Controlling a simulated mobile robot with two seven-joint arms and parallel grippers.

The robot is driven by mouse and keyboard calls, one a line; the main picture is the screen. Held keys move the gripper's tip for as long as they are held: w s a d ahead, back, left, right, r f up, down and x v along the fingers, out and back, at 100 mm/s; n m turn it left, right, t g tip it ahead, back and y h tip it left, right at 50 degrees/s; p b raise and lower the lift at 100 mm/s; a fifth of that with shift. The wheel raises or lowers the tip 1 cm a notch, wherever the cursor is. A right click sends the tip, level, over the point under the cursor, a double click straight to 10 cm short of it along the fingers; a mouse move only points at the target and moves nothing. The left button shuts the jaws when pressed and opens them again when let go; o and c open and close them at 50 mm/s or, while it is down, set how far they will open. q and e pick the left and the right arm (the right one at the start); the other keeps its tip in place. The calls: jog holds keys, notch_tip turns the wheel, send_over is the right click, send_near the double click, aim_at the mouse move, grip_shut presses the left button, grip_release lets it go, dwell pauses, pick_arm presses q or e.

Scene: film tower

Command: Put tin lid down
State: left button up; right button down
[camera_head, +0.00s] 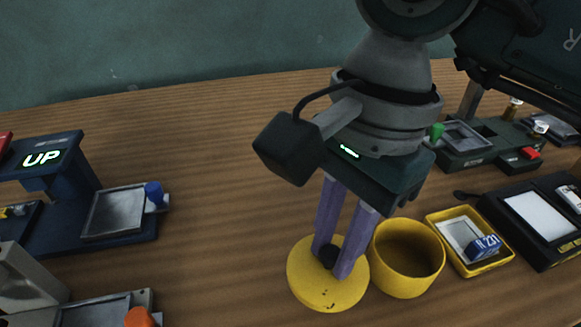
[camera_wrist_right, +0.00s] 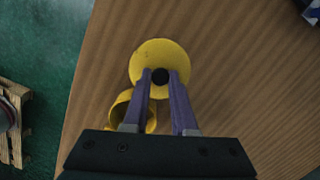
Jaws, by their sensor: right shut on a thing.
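The tin lid (camera_head: 328,290) is a yellow disc with a black knob in its middle. My right gripper (camera_head: 335,255) is shut on the black knob from above. In the head view the lid is at or just above the wooden table; I cannot tell whether it touches. The open yellow tin (camera_head: 408,262) stands just right of the lid. The right wrist view also shows the lid (camera_wrist_right: 150,58), with the tin (camera_wrist_right: 121,112) partly hidden behind the fingers. My left gripper is not in view.
A yellow tray (camera_head: 436,222) holding a blue block marked R 231 (camera_head: 484,247) is right of the tin. A black device (camera_head: 500,222) lies beyond it. A dark blue device reading UP (camera_head: 52,158) stands left. The table between is clear.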

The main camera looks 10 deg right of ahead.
aim_at(330, 272)
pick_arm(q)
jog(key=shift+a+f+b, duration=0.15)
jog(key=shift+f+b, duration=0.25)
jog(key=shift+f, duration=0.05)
pick_arm(e)
jog(key=shift+f, duration=2.3)
pick_arm(q)
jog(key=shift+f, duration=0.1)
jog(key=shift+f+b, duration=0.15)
jog(key=shift+b, duration=0.15)
pick_arm(e)
jog(key=shift+f, duration=0.25)
jog(key=c, duration=0.7)
grip_release()
jog(key=shift+r, duration=0.1)
